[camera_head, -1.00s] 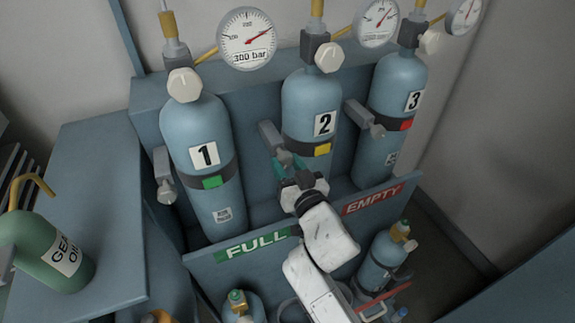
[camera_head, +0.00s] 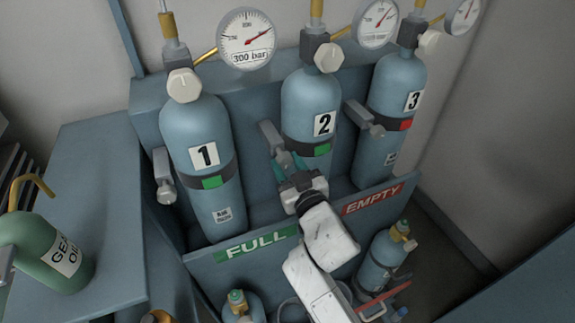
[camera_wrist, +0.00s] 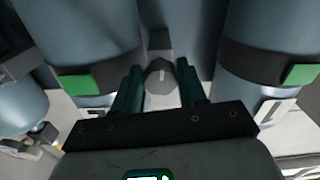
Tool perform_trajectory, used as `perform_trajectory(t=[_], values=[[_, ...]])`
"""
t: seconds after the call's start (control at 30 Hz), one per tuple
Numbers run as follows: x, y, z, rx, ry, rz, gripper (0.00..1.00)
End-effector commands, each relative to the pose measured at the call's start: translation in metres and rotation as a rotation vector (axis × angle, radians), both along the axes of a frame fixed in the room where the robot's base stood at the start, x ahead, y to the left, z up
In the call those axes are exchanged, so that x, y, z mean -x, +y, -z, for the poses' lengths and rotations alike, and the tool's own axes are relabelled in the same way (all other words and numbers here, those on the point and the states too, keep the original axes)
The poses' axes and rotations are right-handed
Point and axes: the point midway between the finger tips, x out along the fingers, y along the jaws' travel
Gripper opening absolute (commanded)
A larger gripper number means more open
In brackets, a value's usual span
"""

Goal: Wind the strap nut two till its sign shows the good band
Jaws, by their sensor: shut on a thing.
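Cylinder two (camera_head: 309,103) stands in the rack with a dark strap around it. The strap's sign (camera_head: 322,149) is green. Strap nut two (camera_wrist: 160,76) is a grey knob on a bracket (camera_head: 270,138) at the left of cylinder two. My gripper (camera_head: 291,166) is shut on this nut, its green fingers on either side of it. In the head view the gripper partly hides the nut.
Cylinder one (camera_head: 204,125) with a green sign stands to the left, its nut (camera_head: 166,193) at its left. Cylinder three (camera_head: 396,85) with a red sign stands to the right. The rack's front panel (camera_head: 325,224) and a small cylinder (camera_head: 380,262) are near my arm.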

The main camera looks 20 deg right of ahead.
Motion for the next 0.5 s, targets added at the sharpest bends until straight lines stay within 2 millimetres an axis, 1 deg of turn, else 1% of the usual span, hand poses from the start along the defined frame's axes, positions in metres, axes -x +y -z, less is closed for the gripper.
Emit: perform_trajectory(t=[0.03,0.07,0.1,0.3,0.33,0.5], values=[[0.0002,0.0001,0.0004,-0.001,0.001,0.0,0.11],[0.0002,0.0002,0.0004,-0.001,0.001,0.0,0.42],[0.0002,0.0002,0.0004,-0.001,0.001,0.0,0.46],[0.0001,0.0002,0.0003,-0.002,0.0,0.0,0.65],[0.0001,0.0002,0.0003,-0.002,0.0,0.0,0.67],[0.0001,0.0001,0.0002,-0.002,0.0,0.0,0.67]])
